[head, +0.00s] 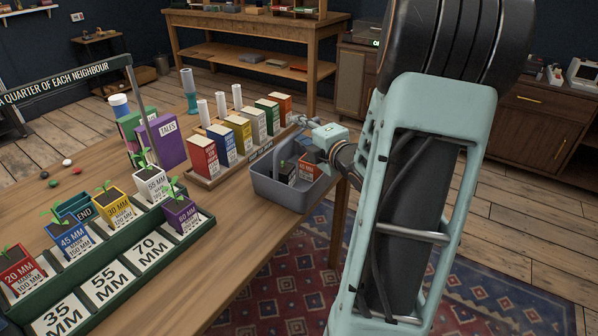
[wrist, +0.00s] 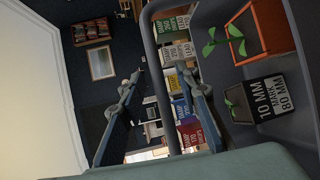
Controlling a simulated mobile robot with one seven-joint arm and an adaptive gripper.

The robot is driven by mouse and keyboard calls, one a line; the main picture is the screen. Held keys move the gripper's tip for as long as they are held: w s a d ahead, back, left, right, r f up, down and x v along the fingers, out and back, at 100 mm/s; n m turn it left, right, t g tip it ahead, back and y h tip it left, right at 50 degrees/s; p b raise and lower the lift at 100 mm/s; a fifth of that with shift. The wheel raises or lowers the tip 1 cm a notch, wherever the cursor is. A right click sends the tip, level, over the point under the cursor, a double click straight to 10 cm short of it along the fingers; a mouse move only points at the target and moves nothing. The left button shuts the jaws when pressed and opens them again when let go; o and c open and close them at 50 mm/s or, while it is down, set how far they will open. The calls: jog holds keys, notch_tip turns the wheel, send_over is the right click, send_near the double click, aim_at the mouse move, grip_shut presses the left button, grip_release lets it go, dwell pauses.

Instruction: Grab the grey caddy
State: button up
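The grey caddy (head: 279,193) stands at the right edge of the wooden table, with a black pot (head: 287,172) and an orange-red pot (head: 305,169) inside. In the wrist view its grey bar (wrist: 158,70) runs between my two fingers, and its inside (wrist: 213,75) fills the right side. The black pot (wrist: 255,105) there reads 10 MM, MARK 80 MM. My gripper (head: 308,132) is at the caddy's far right side, above the rim. Its fingers (wrist: 155,85) are apart, one on each side of the bar. I cannot tell whether either finger touches it.
A wooden rack of coloured boxes (head: 240,130) stands close behind the caddy. A green tray (head: 120,265) with seedling pots and size cards lies to the left. A purple box (head: 163,143) stands behind that. Bare tabletop lies between tray and caddy.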

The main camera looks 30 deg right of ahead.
jog(key=shift+c, duration=0.4)
grip_shut()
jog(key=shift+r, duration=0.2)
